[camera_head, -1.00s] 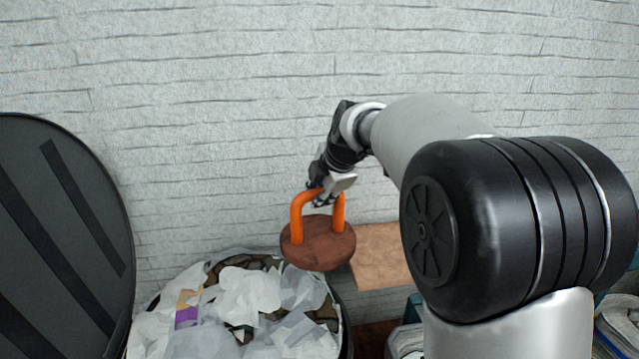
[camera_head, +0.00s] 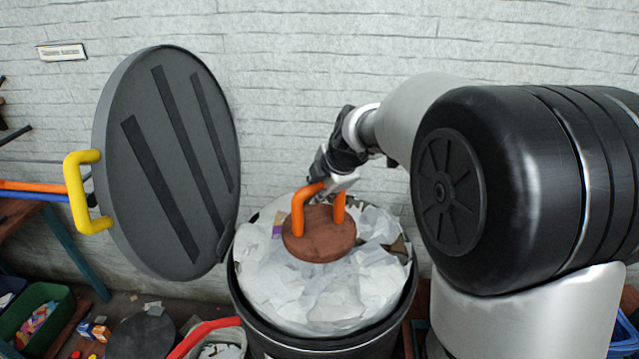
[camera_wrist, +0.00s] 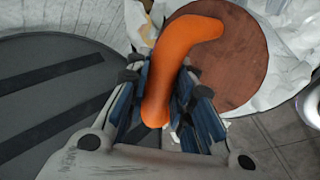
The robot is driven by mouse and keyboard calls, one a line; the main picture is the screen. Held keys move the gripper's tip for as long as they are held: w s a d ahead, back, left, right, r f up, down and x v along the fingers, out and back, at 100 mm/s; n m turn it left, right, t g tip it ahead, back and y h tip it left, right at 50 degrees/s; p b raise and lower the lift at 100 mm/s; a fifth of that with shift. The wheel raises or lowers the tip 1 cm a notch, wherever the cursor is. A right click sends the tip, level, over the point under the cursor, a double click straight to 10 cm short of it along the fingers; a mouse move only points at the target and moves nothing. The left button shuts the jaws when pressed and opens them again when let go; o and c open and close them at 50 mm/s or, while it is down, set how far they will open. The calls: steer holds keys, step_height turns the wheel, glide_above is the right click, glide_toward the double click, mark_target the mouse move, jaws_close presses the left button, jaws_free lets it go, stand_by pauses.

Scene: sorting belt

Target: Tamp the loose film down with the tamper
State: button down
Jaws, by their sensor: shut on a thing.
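The tamper (camera_head: 319,236) has a round, dark reddish-brown wooden disc and an orange handle. My gripper (camera_head: 330,183) is shut on the top of that handle; the wrist view shows the orange handle (camera_wrist: 167,85) between the fingers (camera_wrist: 165,105). The disc is over the loose film (camera_head: 325,292), which is whitish and crumpled and fills a round black bin (camera_head: 300,345). I cannot tell whether the disc touches the film. The film also shows around the disc in the wrist view (camera_wrist: 284,55).
The bin's dark round lid (camera_head: 165,165) stands open at the left, with a yellow handle (camera_head: 80,192) on its outer side. A green crate (camera_head: 40,312) and a red-rimmed container (camera_head: 215,335) are at the lower left. A pale brick wall is behind.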

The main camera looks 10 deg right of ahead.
mark_target(321, 226)
steer(key=shift+w+d+f+b, duration=0.1)
steer(key=shift+f+b, duration=2.05)
steer(key=shift+f, duration=2.2)
steer(key=shift+s+f+b, duration=0.2)
steer(key=shift+f+b, duration=4.1)
steer(key=shift+b, duration=0.8)
steer(key=shift+w+r+p, duration=0.15)
steer(key=shift+r+p, duration=0.95)
steer(key=shift+r, duration=1.45)
